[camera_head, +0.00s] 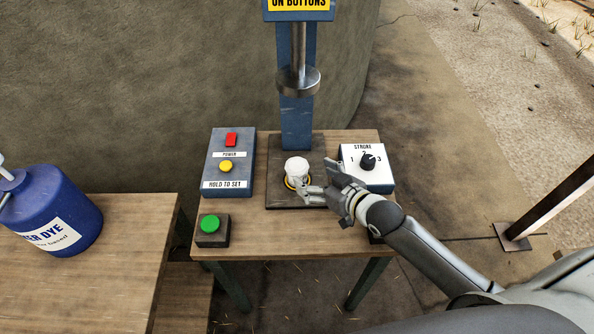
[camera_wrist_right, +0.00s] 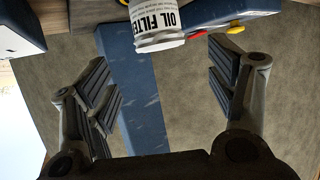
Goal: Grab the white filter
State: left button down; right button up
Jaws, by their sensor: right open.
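The white oil filter (camera_head: 296,170) stands upright on the dark base plate of the press, under the round metal ram. In the right wrist view the filter (camera_wrist_right: 157,24) shows its "OIL FILTER" label at the top middle, beyond the fingertips. My right gripper (camera_head: 318,194) comes in from the right, just in front and to the right of the filter. In the right wrist view its fingers (camera_wrist_right: 165,75) are spread wide with nothing between them. My left gripper is not in view.
The metal ram (camera_head: 297,82) hangs above the filter. A control box with red and yellow buttons (camera_head: 230,165) and a green button (camera_head: 210,224) are at left. The stroke dial box (camera_head: 368,178) sits close to my right gripper. A blue dye jug (camera_head: 50,210) stands on the left table.

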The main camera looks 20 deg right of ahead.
aim_at(300, 167)
jog(key=shift+p+x, duration=0.7)
jog(key=shift+x, duration=3.6)
jog(key=shift+f, duration=0.1)
jog(key=c, duration=1.2)
jog(key=shift+c, duration=0.9)
